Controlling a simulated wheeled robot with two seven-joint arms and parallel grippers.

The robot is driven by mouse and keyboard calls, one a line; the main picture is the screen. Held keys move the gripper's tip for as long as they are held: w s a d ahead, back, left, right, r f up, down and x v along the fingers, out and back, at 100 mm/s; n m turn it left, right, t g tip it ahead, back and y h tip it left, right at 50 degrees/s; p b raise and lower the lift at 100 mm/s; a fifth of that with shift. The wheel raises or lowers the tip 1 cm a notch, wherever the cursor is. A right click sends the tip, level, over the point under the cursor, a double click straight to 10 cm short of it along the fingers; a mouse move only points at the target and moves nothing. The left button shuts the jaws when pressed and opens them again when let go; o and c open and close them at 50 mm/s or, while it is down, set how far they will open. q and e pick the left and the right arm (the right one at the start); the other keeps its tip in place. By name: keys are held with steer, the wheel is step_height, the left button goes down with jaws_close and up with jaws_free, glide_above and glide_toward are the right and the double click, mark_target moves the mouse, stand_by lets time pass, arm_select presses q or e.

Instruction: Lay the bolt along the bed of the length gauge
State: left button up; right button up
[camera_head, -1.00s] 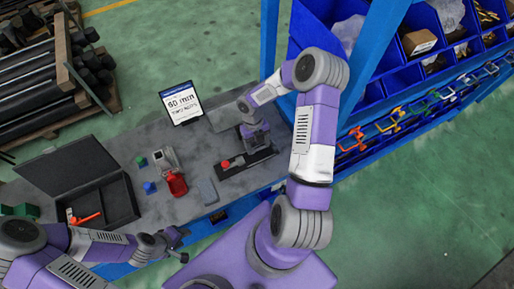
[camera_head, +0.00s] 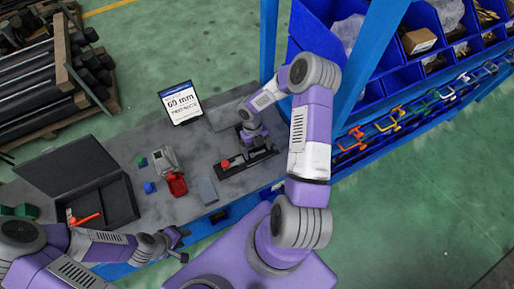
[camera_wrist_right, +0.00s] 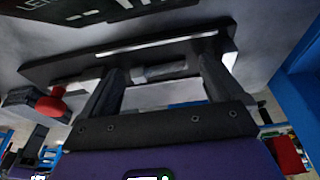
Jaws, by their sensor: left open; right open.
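The length gauge (camera_head: 232,170) is a dark narrow fixture with a red knob (camera_head: 225,163), on the grey bench. In the right wrist view its dark body (camera_wrist_right: 60,68) runs across the top, with the red knob (camera_wrist_right: 52,104) at left. A grey metal rod, seemingly the bolt (camera_wrist_right: 160,73), lies lengthwise along the gauge; its contact with the bed is partly hidden. My right gripper (camera_head: 256,146) is at the gauge, its fingers (camera_wrist_right: 160,80) open and apart on either side of the rod. My left gripper (camera_head: 180,246) is open and empty at the bench's front edge.
A sign reading 60 mm (camera_head: 181,103) stands behind the gauge. Blue bin racks (camera_head: 370,95) stand at right.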

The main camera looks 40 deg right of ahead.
steer(key=shift+r, duration=0.1)
steer(key=shift+w+r, duration=0.1)
steer(key=shift+r, duration=0.15)
steer(key=v, duration=1.1)
steer(key=shift+r, duration=0.3)
steer(key=shift+w, duration=0.1)
